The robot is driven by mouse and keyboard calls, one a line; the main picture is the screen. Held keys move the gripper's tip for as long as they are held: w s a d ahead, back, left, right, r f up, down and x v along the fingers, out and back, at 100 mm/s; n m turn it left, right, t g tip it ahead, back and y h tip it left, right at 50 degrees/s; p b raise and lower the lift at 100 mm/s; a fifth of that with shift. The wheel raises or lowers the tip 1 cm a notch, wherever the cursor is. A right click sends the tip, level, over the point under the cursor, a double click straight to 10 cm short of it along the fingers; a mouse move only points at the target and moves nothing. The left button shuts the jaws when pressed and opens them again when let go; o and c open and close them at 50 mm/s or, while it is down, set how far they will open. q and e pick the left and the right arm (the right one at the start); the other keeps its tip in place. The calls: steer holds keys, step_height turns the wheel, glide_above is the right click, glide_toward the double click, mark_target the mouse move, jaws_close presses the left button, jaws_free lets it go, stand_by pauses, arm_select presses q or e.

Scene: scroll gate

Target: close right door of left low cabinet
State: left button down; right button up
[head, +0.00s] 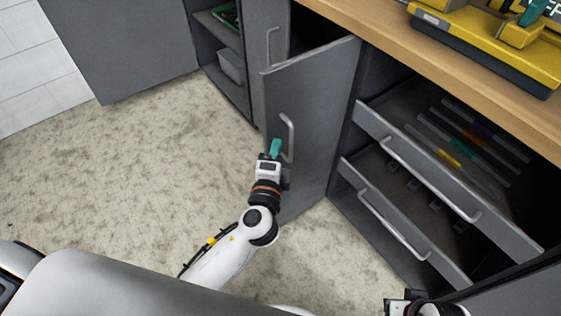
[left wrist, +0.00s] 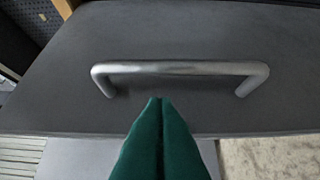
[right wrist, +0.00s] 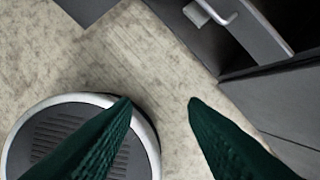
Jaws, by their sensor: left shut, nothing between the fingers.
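The grey cabinet door (head: 322,105) stands partly open, swung out from the low cabinet under the wooden worktop. Its metal bar handle (head: 288,137) is on the outer face and also shows close up in the left wrist view (left wrist: 180,68). My left gripper (head: 276,147) is shut and empty, its green fingertips close to the handle. In the left wrist view its fingers (left wrist: 160,102) point at the door face just below the bar; whether they touch cannot be told. My right gripper (right wrist: 160,103) is open and empty above the floor; only a bit of that arm shows in the head view.
Right of the door, two drawers (head: 430,165) are pulled out, the upper one holding several coloured items. An open shelf (head: 222,55) holds a grey bin at the back left. A yellow machine (head: 485,40) stands on the worktop (head: 375,30). The floor (head: 120,170) at left is clear.

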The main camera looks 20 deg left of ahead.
arm_select(q)
steer(key=shift+w+a, duration=0.35)
steer(key=shift+a, duration=0.15)
